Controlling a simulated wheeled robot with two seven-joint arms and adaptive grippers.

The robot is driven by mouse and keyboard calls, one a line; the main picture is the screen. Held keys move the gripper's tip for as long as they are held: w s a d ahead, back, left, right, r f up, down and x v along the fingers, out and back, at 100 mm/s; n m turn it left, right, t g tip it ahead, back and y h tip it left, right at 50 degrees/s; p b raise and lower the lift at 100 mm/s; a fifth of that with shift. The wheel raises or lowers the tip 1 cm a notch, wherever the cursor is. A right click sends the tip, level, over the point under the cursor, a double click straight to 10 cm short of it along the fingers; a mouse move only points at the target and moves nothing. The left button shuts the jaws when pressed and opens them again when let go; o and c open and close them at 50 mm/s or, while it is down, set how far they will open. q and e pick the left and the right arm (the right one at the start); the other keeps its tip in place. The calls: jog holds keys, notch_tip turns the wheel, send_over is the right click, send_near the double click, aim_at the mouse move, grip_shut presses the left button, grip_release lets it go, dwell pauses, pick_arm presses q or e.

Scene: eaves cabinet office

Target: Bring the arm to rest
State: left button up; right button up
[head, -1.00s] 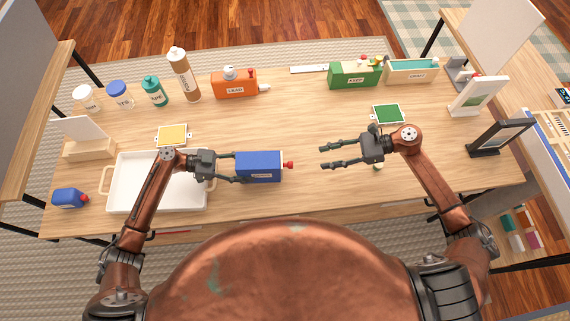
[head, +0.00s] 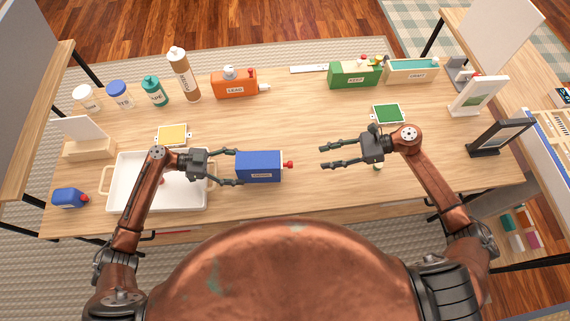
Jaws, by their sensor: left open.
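My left gripper (head: 228,167) is open over the right rim of the white tray. Its fingertips are at the left end of a blue box (head: 259,167) with a white label and a red cap, which lies on the table. I cannot tell whether the fingertips touch it. My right gripper (head: 326,156) is open and empty, pointing left, with a clear gap between it and the red cap. A small object (head: 378,167) shows partly beneath the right gripper.
The white tray (head: 112,187) is under my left forearm. A small blue container (head: 68,198) is left of it. Bottles, an orange LEAD container (head: 235,85), a green box (head: 355,74) and a teal bin (head: 412,72) line the back. Frames (head: 498,137) stand at right. The middle table is fairly clear.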

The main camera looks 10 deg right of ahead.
aim_at(215, 170)
pick_arm(q)
jog(key=v, duration=0.9)
jog(key=shift+a, duration=0.1)
jog(key=shift+r, duration=0.1)
